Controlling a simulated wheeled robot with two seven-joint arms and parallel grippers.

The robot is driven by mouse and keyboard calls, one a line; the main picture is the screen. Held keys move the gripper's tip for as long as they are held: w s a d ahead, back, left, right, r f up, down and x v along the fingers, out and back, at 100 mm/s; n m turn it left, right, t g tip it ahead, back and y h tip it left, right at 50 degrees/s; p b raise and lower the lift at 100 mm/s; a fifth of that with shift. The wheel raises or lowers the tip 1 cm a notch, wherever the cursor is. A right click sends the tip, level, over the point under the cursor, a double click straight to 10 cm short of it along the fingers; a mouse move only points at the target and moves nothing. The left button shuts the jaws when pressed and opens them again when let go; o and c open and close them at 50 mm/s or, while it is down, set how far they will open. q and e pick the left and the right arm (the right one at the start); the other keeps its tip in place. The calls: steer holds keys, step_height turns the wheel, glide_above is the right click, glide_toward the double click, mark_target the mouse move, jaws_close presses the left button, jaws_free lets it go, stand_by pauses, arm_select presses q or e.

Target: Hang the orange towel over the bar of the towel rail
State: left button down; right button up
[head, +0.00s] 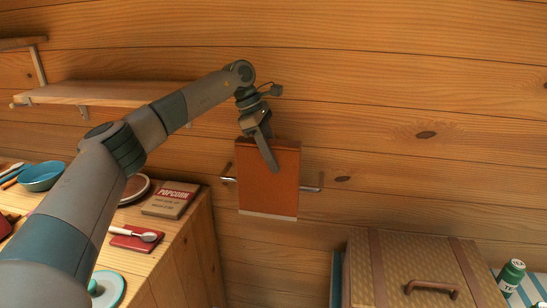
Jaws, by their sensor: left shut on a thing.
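The orange towel (268,196) is a flat, upright rectangle with a pale lower edge, against the wooden wall. My left gripper (271,160) reaches it from above and is shut on its upper part, with one finger showing across the towel's front. The towel rail (311,188) is a silver bar on the wall, and its ends show on both sides of the towel. The towel hides the middle of the bar, so I cannot tell whether cloth lies behind it. My right gripper is not in view.
A shelf (110,93) is above. A wicker case (415,262) and a green can (511,272) are lower right.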

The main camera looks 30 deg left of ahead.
mark_target(274, 191)
arm_select(q)
steer(key=shift+f+b, duration=0.3)
steer(key=shift+f, duration=0.4)
steer(key=shift+f+b, duration=0.4)
steer(key=shift+f, duration=1)
steer(key=shift+f+b, duration=0.65)
steer(key=shift+f, duration=0.45)
steer(key=shift+f+b, duration=0.55)
steer(key=shift+f, duration=0.65)
steer(key=shift+f+b, duration=0.45)
steer(key=shift+f, duration=0.8)
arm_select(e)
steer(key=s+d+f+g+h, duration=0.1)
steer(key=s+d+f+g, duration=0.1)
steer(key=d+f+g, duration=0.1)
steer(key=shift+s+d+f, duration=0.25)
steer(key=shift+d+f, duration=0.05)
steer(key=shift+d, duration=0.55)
